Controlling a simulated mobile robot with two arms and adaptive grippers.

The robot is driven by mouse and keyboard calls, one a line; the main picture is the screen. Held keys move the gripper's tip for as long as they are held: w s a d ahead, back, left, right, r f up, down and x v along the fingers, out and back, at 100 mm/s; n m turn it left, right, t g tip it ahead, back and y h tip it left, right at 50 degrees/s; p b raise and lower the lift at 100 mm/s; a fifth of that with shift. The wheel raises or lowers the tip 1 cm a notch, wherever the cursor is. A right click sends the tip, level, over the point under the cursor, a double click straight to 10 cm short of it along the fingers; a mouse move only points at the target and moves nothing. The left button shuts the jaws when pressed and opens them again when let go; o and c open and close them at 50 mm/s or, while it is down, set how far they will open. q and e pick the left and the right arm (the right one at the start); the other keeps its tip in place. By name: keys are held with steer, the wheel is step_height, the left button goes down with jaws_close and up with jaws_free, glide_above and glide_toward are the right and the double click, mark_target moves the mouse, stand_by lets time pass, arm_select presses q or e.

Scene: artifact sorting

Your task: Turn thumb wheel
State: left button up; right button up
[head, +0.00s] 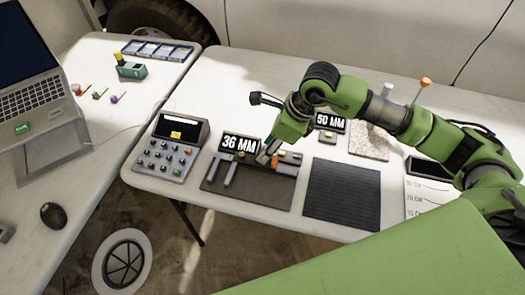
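A caliper-like device (225,173) with a display reading "36 MM" (239,144) lies on a dark base plate (268,192) on the table. An orange part (274,162) and a small yellow part (281,152) show on or beside the device, close to my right fingertips. Which part is the thumb wheel is too small to tell. My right gripper (266,156) reaches in from the right and points down at the device. Its fingers are small and partly overlap the device, so I cannot tell whether they touch it or are closed. My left gripper is out of view.
A keypad device (164,146) stands left of the caliper. A dark ribbed mat (342,194) lies to its right. A "50 MM" display (329,122) stands behind. A laptop (30,95) and mouse (53,215) are on the left table.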

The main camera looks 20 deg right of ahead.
steer(key=x, duration=0.3)
steer(key=shift+a+f, duration=0.1)
steer(key=shift+f, duration=0.25)
steer(key=shift+w+f, duration=0.1)
steer(key=shift+f, duration=0.05)
jaws_close()
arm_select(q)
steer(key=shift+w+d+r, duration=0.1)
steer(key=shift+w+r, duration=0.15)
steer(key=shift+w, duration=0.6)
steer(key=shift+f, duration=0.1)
arm_select(e)
steer(key=shift+a, duration=0.1)
steer(key=shift+m+t+b, duration=0.3)
steer(key=shift+m+b, duration=0.05)
steer(key=shift+m, duration=0.25)
steer(key=shift+a+m+h+b, duration=0.1)
steer(key=shift+m+h+b, duration=0.25)
steer(key=shift+m, duration=0.45)
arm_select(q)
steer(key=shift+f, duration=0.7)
